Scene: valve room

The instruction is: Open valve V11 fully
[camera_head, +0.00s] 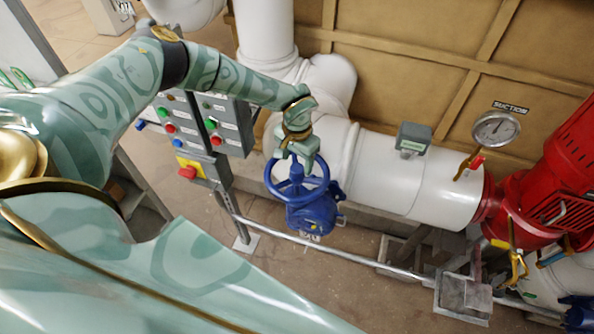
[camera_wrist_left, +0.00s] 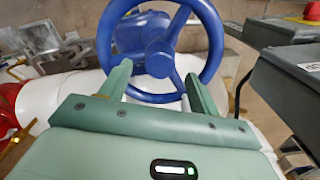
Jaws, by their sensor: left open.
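A blue valve handwheel (camera_head: 297,184) sits on a blue valve body (camera_head: 314,216) beside the white pipe. A small tag (camera_head: 310,237) hangs under the valve; its writing is too small to read. My left gripper (camera_head: 297,158) is over the far part of the wheel. In the left wrist view the gripper (camera_wrist_left: 158,70) is open, with its two fingers apart and the wheel's rim and hub (camera_wrist_left: 160,58) in front of and between them. I cannot tell whether the fingers touch the rim. My right gripper is not in view.
Grey control boxes with coloured buttons (camera_head: 227,127) stand on a post left of the valve. A large white pipe (camera_head: 400,180) runs behind it to a red pump (camera_head: 545,190). A gauge (camera_head: 495,129) sits at right. A low metal rail (camera_head: 320,250) crosses in front of the valve.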

